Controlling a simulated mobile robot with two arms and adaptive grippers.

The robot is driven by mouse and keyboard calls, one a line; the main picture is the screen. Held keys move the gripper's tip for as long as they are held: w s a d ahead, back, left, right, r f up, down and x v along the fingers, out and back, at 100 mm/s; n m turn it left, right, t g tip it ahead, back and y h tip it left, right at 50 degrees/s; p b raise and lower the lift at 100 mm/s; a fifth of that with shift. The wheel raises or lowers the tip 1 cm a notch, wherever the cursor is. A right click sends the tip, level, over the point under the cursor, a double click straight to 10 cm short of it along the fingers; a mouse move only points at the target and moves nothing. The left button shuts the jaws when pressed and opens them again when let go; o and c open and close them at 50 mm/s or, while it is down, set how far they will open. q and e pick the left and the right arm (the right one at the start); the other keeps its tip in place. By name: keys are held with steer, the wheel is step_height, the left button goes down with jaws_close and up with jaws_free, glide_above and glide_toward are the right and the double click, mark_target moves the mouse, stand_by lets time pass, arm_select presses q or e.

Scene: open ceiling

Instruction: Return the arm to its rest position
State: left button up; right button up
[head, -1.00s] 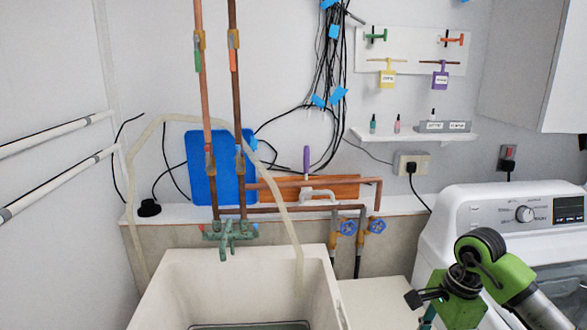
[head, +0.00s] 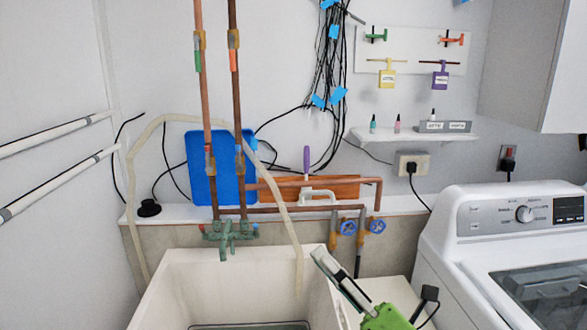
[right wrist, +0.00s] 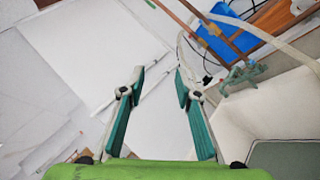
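My right gripper (head: 322,256) comes up from the bottom edge in the head view, in front of the sink's right rim, with a green body and pale fingers. In the right wrist view its two green-padded fingers (right wrist: 160,76) stand apart with nothing between them, so it is open and empty. Part of my green right arm shows at the bottom of the head view; the rest is out of frame. My left arm and left gripper are not in view.
A white sink (head: 190,280) stands below the copper pipes and green tap (head: 228,236). A washing machine (head: 480,225) stands at right. A blue board (head: 205,185), hanging cables and a wall shelf (head: 375,135) are behind. A hose (head: 285,205) hangs over the sink.

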steer(key=w+d+f+m+t+h, duration=0.2)
steer(key=d+f+m+t+h, duration=0.25)
steer(key=d+m+h, duration=0.75)
steer(key=s+d+f+m+g+h, duration=0.2)
steer(key=s+f+m+g+h, duration=0.1)
steer(key=f+m, duration=0.4)
steer(key=s+d+f+m+g+h, duration=0.25)
steer(key=f+m, duration=0.35)
steer(key=f, duration=0.3)
steer(key=s+a+f+m+g+y, duration=0.1)
steer(key=s+f+m+g, duration=0.2)
steer(key=s+f+g, duration=0.65)
steer(key=s+a+f+m+g+y, duration=0.1)
steer(key=s+f+m+g, duration=0.15)
steer(key=s+f, duration=0.75)
steer(key=s+f+g+b, duration=0.1)
steer(key=s+f+b, duration=0.2)
steer(key=f, duration=1.2)
steer(key=s+f+b, duration=0.3)
steer(key=s+f, duration=0.1)
steer(key=f, duration=1.1)
steer(key=s+d+f+g+b, duration=0.1)
steer(key=s+d+f+b, duration=0.2)
steer(key=s+f, duration=1.3)
step_height(320, 180, down, 3)
steer(key=shift+r+g+b, duration=0.1)
steer(key=shift+g+b, duration=0.2)
steer(key=shift+b, duration=0.2)
